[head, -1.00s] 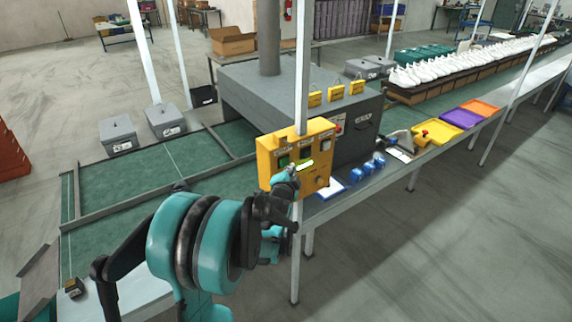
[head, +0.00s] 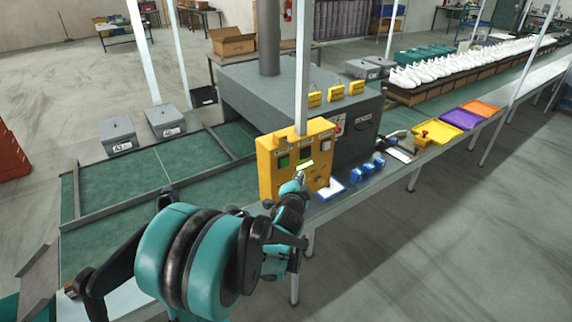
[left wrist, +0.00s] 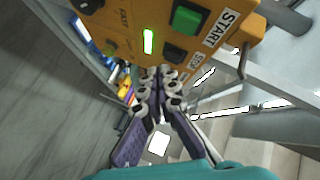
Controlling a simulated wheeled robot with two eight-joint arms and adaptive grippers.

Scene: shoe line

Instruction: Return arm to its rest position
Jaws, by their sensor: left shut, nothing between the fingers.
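My left gripper (head: 299,178) is shut and empty, in front of the lower part of the yellow control box (head: 268,183). In the left wrist view its two fingertips (left wrist: 162,72) come together just below the box's face (left wrist: 135,15). I cannot tell for certain whether they touch the box. The box's green START button (left wrist: 188,18) and a lit green strip (left wrist: 148,41) are clear in that view. My right gripper is not in view.
The box is fixed near a grey post (head: 302,60) at the edge of the green conveyor (head: 115,185). Behind it stands a large dark grey machine (head: 255,88). Blue items (head: 368,168) and colored trays (head: 461,119) lie on the side ledge. The floor (head: 460,230) at right is clear.

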